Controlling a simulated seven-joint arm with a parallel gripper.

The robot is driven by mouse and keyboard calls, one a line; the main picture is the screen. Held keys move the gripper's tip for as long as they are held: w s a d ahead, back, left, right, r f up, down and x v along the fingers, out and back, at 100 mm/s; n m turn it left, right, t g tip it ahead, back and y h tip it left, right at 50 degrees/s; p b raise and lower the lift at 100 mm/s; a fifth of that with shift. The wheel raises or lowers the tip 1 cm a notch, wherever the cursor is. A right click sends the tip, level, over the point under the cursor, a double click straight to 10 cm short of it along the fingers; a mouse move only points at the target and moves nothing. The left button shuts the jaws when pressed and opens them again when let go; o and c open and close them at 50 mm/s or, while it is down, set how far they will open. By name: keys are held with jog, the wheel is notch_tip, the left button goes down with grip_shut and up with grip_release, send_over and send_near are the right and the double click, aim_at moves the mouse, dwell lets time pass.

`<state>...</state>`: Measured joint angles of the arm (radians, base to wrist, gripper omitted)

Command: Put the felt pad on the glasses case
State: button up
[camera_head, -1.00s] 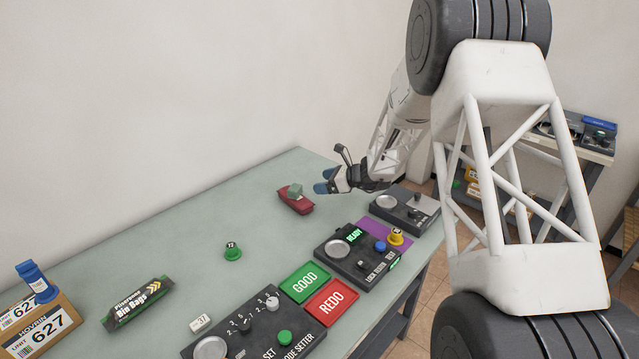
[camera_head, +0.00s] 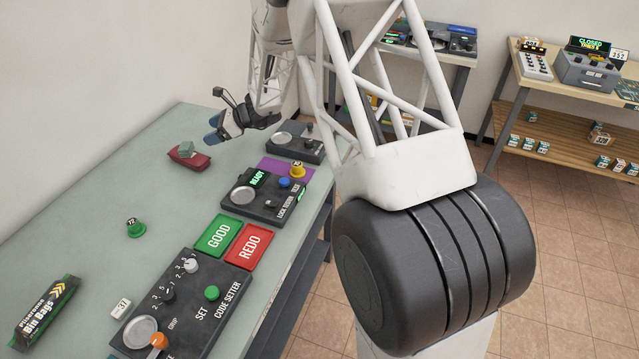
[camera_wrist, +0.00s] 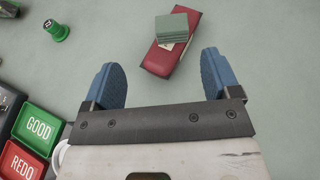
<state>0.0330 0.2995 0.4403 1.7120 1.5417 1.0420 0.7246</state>
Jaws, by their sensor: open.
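The red glasses case (camera_head: 189,159) lies on the grey-green table; it also shows in the wrist view (camera_wrist: 160,62). A green, square, layered block, which looks like the felt pad (camera_wrist: 172,27), rests on top of the case, towards its far end in the wrist view. In the head view the pad (camera_head: 186,148) is small on the case. My gripper (camera_head: 214,128) is open and empty, above the table beside the case. In the wrist view its blue fingertips (camera_wrist: 161,72) are spread wide, with the case beyond them and the pad clear of both.
A green numbered knob-like piece (camera_head: 136,228) stands on the table. The green GOOD pad (camera_head: 217,236), red REDO pad (camera_head: 247,246) and control boxes (camera_head: 183,306) line the front edge. A bin bags pack (camera_head: 44,313) lies at the left. The table around the case is clear.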

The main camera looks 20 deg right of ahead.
jog(key=s+d+r+n+g+h, duration=0.1)
jog(key=s+r+n+h, duration=0.1)
jog(key=s+r+n, duration=0.5)
jog(key=s+d+r+g+h, duration=0.1)
jog(key=s+r, duration=0.3)
jog(key=s, duration=0.7)
jog(key=s+d+r+n+g+h, duration=0.1)
jog(key=s+r+n+g+h, duration=0.1)
jog(key=s+r+n, duration=0.35)
jog(key=s+d+r+n+h, duration=0.1)
jog(key=s+d+n+h, duration=0.1)
jog(key=s, duration=0.9)
jog(key=s+d+r+n+t+h, duration=0.1)
jog(key=s+d+n+h, duration=0.2)
jog(key=s, duration=0.7)
jog(key=s+d+r+n+h, duration=0.1)
jog(key=s+d+n, duration=0.3)
jog(key=s, duration=0.7)
jog(key=shift+s+d+r+t+h, duration=0.15)
jog(key=shift+s+d+t+h, duration=0.25)
jog(key=shift+h, duration=0.4)
